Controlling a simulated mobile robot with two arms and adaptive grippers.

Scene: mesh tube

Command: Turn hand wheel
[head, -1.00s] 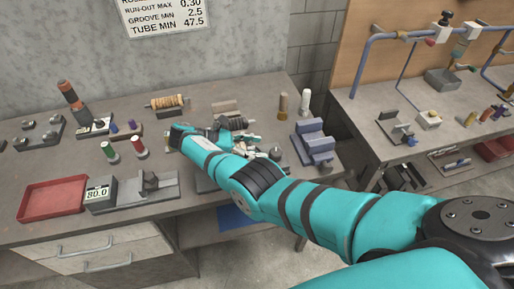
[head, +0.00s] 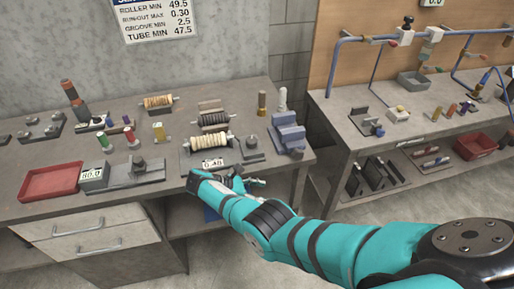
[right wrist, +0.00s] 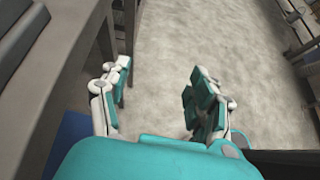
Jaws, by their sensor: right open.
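A test fixture on the workbench has a pale roller (head: 210,143) lying across it and a small display (head: 213,163) reading about 0.40 at its front. Beside it on the right is a small grey round part on a flat block (head: 252,150); I cannot tell whether it is the hand wheel. My right gripper (head: 253,183) is just off the bench's front edge, in front of this fixture and apart from it. In the right wrist view my right gripper (right wrist: 160,88) is open and empty, with only floor between its fingers. My left gripper is out of view.
The bench (head: 230,95) also holds two more rollers (head: 158,101), a blue-grey block (head: 287,133), a red tray (head: 52,181) and a gauge reading 80.0 (head: 93,178). A second bench with blue pipes (head: 375,38) stands right, across a floor gap.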

